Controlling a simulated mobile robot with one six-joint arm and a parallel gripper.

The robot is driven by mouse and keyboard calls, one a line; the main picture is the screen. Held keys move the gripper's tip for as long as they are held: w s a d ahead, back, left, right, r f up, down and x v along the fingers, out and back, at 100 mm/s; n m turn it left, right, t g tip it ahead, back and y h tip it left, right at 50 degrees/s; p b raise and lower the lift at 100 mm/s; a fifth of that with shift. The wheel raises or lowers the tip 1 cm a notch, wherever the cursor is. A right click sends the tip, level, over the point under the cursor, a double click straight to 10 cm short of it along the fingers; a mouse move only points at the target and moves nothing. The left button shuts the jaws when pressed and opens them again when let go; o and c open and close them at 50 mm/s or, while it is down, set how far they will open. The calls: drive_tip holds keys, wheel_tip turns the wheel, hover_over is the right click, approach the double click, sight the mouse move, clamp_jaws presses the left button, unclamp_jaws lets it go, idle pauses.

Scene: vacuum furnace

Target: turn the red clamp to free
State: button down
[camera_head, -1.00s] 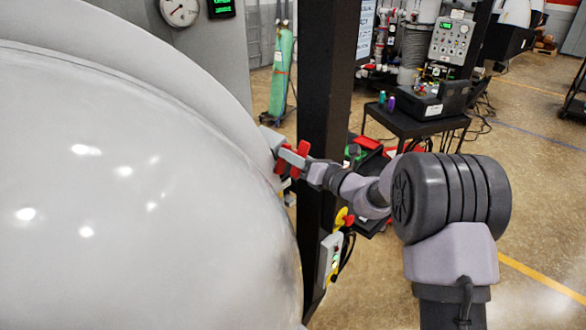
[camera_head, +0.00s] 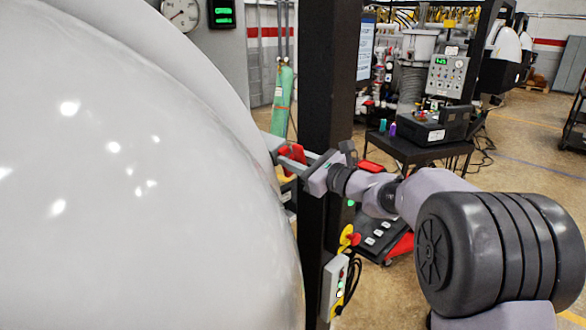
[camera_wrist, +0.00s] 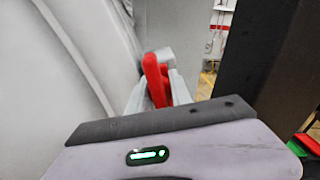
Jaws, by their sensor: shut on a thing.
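The red clamp (camera_head: 293,155) sits at the right edge of the large pale furnace door (camera_head: 130,190), beside the black post. In the wrist view the red clamp (camera_wrist: 155,80) stands upright between the two grey fingers, with a grey block behind it. My gripper (camera_head: 298,160) reaches in from the right and is shut on the clamp; it also shows in the wrist view (camera_wrist: 158,92). The fingers hide part of the clamp.
A black post (camera_head: 327,90) stands close behind my gripper. A control box (camera_head: 335,285) with a red and yellow button (camera_head: 350,238) hangs low on it. A black table (camera_head: 415,148) with equipment stands behind. Open floor lies at the right.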

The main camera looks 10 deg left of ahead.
drive_tip(key=shift+r+n, duration=0.15)
drive_tip(key=shift+n, duration=0.15)
idle(0.4)
drive_tip(key=c, duration=1.4)
unclamp_jaws()
drive_tip(key=shift+a, duration=0.1)
drive_tip(key=shift+c, duration=0.2)
drive_tip(key=shift+w, duration=0.1)
drive_tip(key=shift+b, duration=0.3)
drive_tip(key=b+v, duration=0.1)
drive_tip(key=v, duration=1.6)
